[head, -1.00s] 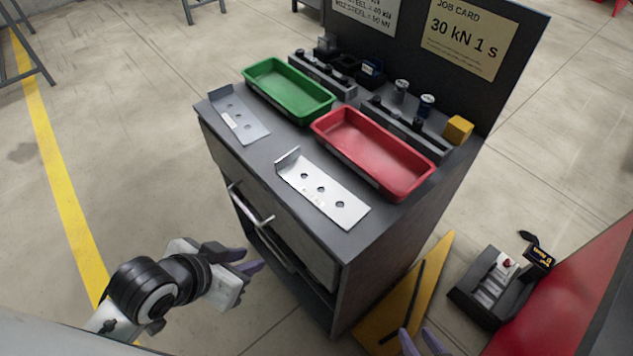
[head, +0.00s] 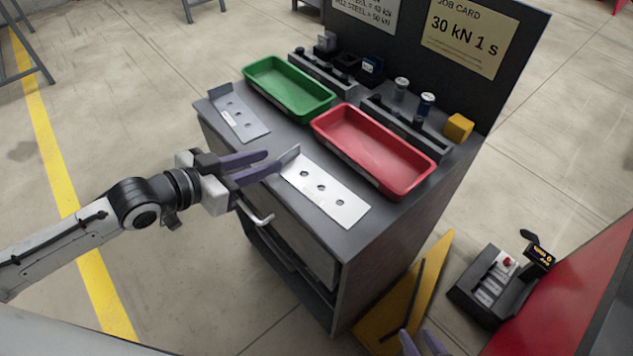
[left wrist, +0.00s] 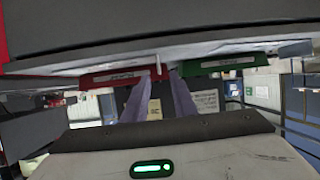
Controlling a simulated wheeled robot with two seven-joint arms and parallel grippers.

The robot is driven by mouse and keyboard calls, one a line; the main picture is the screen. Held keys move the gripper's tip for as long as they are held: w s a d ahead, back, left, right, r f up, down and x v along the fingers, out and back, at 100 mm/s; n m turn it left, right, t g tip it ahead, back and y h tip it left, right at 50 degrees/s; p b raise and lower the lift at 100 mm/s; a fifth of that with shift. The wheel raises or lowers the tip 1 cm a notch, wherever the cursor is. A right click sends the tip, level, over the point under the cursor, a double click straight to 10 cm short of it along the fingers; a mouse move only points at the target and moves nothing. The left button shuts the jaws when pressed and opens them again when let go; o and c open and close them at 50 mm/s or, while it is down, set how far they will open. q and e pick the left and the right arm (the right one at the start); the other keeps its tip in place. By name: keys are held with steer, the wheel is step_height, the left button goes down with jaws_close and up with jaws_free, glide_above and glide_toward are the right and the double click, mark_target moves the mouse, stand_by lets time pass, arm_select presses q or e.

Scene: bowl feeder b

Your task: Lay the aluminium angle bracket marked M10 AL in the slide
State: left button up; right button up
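Two angle brackets lie on the grey cabinet top; their markings are too small to read. The brighter bracket (head: 325,190) is at the front, its short upturned flange at its left end. The duller grey bracket (head: 238,120) lies at the left corner. My left gripper (head: 272,161) is open at the brighter bracket's flange. In the left wrist view a thin upright edge (left wrist: 158,64) shows between the spread fingertips; I cannot tell whether they touch it. My right gripper (head: 419,338) is open and empty at the bottom edge. I cannot make out the slide.
A green tray (head: 248,76) and a red tray (head: 316,131) stand behind the brackets, with racks of small parts and a yellow block (head: 458,127). A job card (head: 465,37) hangs on the back panel. A drawer handle (head: 258,216) juts out below my left gripper.

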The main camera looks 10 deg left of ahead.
mark_target(285, 154)
arm_select(q)
steer(key=shift+x, duration=3.6)
steer(key=shift+r, duration=0.2)
jaws_close()
